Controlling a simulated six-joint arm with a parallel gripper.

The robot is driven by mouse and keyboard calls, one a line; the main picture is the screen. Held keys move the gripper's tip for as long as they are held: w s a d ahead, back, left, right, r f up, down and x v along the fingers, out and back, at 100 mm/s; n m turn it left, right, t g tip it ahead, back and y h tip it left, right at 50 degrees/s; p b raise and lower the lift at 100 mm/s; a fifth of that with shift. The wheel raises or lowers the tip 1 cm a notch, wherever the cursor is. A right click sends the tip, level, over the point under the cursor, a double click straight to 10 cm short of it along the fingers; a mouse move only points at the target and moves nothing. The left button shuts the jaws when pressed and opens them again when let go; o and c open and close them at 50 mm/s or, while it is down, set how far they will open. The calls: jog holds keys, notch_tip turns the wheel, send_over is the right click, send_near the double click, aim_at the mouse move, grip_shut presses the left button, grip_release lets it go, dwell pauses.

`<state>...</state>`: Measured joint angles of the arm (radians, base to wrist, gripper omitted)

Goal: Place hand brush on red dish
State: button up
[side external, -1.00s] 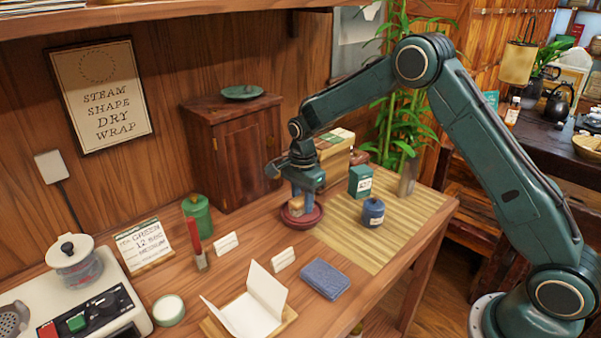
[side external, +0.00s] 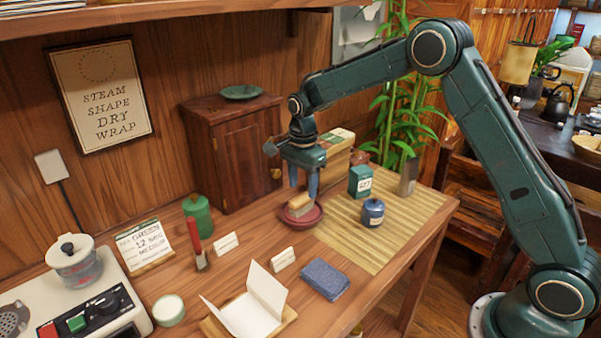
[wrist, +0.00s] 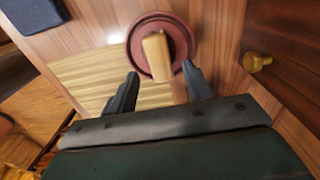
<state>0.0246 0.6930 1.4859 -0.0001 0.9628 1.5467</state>
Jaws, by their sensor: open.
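The hand brush (side external: 300,204), with a light wooden back, rests on the red dish (side external: 312,219) on the table. In the wrist view the brush (wrist: 157,56) lies across the dish (wrist: 142,24), its wooden end pointing toward my gripper (wrist: 160,82). My gripper also shows in the side view (side external: 304,192). It is open and empty, just above the brush, with one finger on each side and clear of it. The underside of the brush is mostly hidden.
A bamboo mat (side external: 385,235) right of the dish holds a blue jar (side external: 373,212) and a green box (side external: 360,181). A wooden cabinet (side external: 235,155) stands behind. A folded blue cloth (side external: 325,279) and small white cards (side external: 283,258) lie in front.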

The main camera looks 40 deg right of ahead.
aim_at(304, 198)
notch_tip(304, 198, up, 7)
dwell(0.3)
dwell(0.5)
jog(key=s+r+n+t, duration=0.3)
jog(key=s+r+n, duration=0.5)
jog(key=s+r, duration=0.65)
jog(key=s+f+n+t, duration=0.1)
jog(key=s+n, duration=0.4)
jog(key=s, duration=0.5)
jog(key=s+a+f+n+t, duration=0.1)
jog(key=s+f+n, duration=0.2)
jog(key=s, duration=0.7)
jog(key=shift+s+a+n+t, duration=0.15)
jog(key=shift+s+n+t, duration=0.2)
jog(key=shift+n, duration=0.65)
